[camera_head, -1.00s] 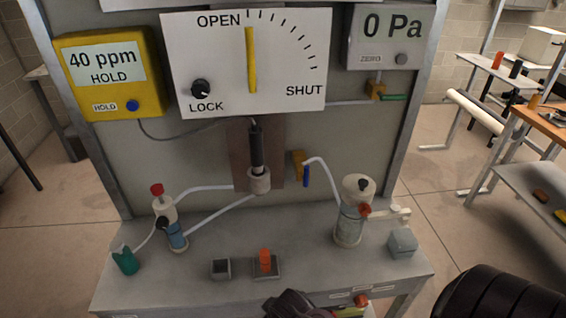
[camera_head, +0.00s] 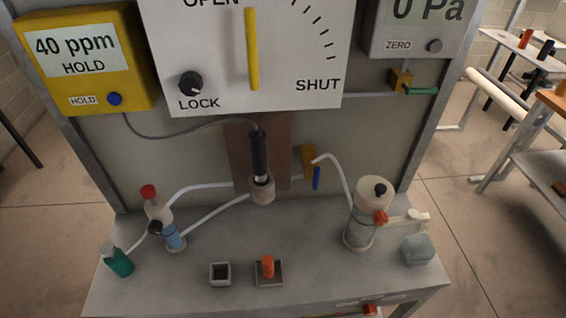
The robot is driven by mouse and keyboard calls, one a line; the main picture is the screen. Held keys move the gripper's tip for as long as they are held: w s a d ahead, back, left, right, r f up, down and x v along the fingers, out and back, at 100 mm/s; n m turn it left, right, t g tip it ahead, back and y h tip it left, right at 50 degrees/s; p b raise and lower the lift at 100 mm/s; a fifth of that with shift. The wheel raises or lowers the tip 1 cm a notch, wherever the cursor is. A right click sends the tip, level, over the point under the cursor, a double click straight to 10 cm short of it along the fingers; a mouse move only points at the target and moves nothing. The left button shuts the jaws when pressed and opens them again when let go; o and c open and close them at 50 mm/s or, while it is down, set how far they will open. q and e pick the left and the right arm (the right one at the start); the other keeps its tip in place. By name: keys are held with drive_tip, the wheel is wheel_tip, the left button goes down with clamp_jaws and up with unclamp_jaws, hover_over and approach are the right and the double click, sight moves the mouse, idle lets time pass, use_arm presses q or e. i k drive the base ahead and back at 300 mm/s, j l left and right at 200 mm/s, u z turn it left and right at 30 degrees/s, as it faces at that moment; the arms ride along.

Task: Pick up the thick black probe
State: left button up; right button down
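The thick black probe (camera_head: 259,155) stands upright in front of the panel. Its lower end sits in a pale round holder (camera_head: 262,188) against a brown backing plate (camera_head: 278,150). A thin grey cable (camera_head: 180,135) runs from the yellow meter to the probe's top. Neither of my grippers shows in the head view, and nothing touches the probe.
The yellow meter (camera_head: 85,60) reads 40 ppm HOLD. A dial board (camera_head: 300,60) hangs above the probe. Clear tubes lead to a left bottle (camera_head: 162,215) and a right vessel (camera_head: 362,220). An orange plug (camera_head: 267,267) and a small square cup (camera_head: 220,273) stand on the bench (camera_head: 320,275).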

sight(257, 144)
drive_tip(key=j+z, duration=0.15)
drive_tip(key=j, duration=0.25)
drive_tip(key=k+j+z, duration=0.2)
drive_tip(key=j, duration=0.25)
drive_tip(key=j+z, duration=0.15)
drive_tip(key=j, duration=0.25)
drive_tip(key=k+j+z, duration=0.15)
drive_tip(key=j, duration=0.25)
